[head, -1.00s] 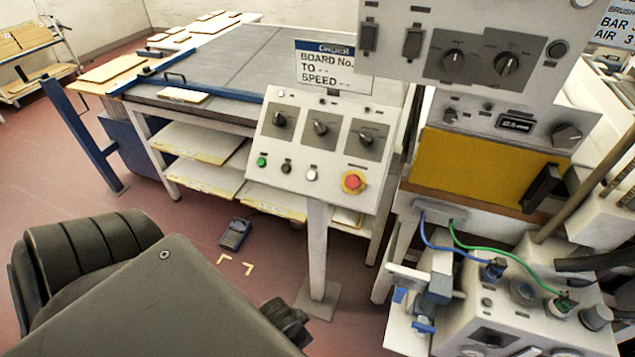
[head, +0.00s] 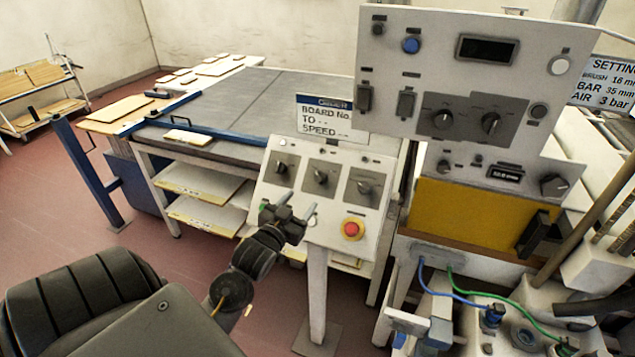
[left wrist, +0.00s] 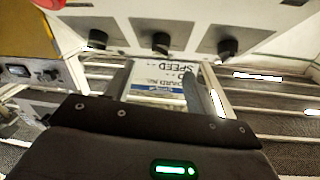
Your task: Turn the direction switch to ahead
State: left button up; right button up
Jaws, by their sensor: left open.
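A pale sloping control panel on a post (head: 275,178) carries three black rotary knobs on grey plates: left (head: 281,168), middle (head: 320,176) and right (head: 363,187). Their labels are too small to read, so I cannot tell which is the direction switch. My left gripper (head: 298,203) is open and empty in front of the panel's lower left, below the left and middle knobs. It covers some of the lower buttons. In the left wrist view the knobs show upside down beyond the open fingers (left wrist: 168,72), the middle knob (left wrist: 160,42) roughly between them. My right gripper is out of view.
A red stop button (head: 351,229) sits at the panel's lower right. An order sign (head: 325,115) stands behind the panel. A taller control box (head: 460,80) with more knobs is to the right. A conveyor table (head: 240,100) is behind.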

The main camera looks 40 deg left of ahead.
aim_at(319, 179)
pick_arm(q)
jog(key=p+x, duration=0.3)
jog(key=x, duration=0.6)
jog(key=shift+w+r, duration=0.15)
jog(key=shift+w, duration=0.1)
jog(key=shift+w+a+p, duration=0.2)
jog(key=shift+w+p, duration=0.15)
jog(key=shift+w, duration=0.3)
jog(key=shift+c, duration=0.3)
jog(key=c, duration=0.9)
